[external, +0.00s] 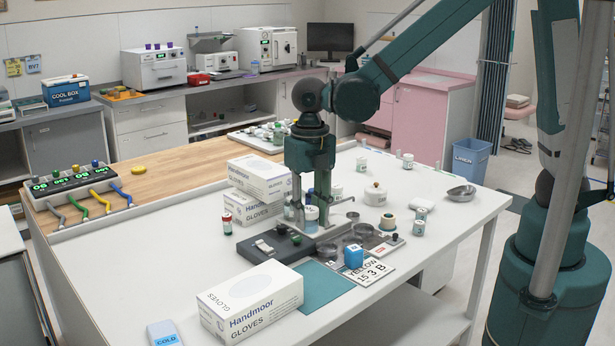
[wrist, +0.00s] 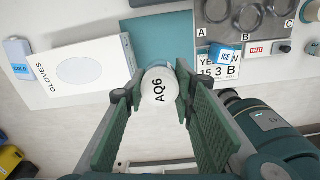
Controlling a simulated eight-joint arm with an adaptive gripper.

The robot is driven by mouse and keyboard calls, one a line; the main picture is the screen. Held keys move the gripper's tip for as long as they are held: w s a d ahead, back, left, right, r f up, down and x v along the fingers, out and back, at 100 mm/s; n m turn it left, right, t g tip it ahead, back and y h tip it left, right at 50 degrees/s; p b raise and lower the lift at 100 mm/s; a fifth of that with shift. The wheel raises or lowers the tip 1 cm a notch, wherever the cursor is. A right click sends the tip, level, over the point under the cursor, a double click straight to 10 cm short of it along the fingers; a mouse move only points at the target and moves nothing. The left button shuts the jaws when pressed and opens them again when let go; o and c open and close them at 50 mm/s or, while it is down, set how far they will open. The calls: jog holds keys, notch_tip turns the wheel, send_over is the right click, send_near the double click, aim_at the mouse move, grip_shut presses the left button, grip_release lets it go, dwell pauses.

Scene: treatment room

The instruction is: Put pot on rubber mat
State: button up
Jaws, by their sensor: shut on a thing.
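My gripper (external: 310,212) is shut on a small pot (wrist: 159,87) with a white lid marked AQ6. The pot sits between the two green fingers in the wrist view. In the external view the fingers partly hide the pot (external: 311,213). The flat teal rubber mat (external: 327,283) lies on the white table, between a glove box and the number card. In the wrist view the mat (wrist: 162,38) shows just beyond the pot, with nothing seen lying on it. The pot's exact height is hard to tell.
A glove box (external: 250,301) stands left of the mat; stacked glove boxes (external: 260,178) stand behind. A black device (external: 275,245) lies beside the mat. Several small jars stand on the right.

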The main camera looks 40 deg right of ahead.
notch_tip(320, 180, down, 6)
dwell(0.4)
jog(key=shift+f, duration=0.1)
jog(key=shift+f+b, duration=0.35)
jog(key=shift+f, duration=2.55)
jog(key=shift+f, duration=0.1)
jog(key=shift+f, duration=1.95)
jog(key=shift+f+b, duration=0.2)
jog(key=shift+b, duration=0.3)
jog(key=o, duration=0.9)
jog(key=shift+r+p, duration=0.25)
jog(key=shift+p, duration=0.05)
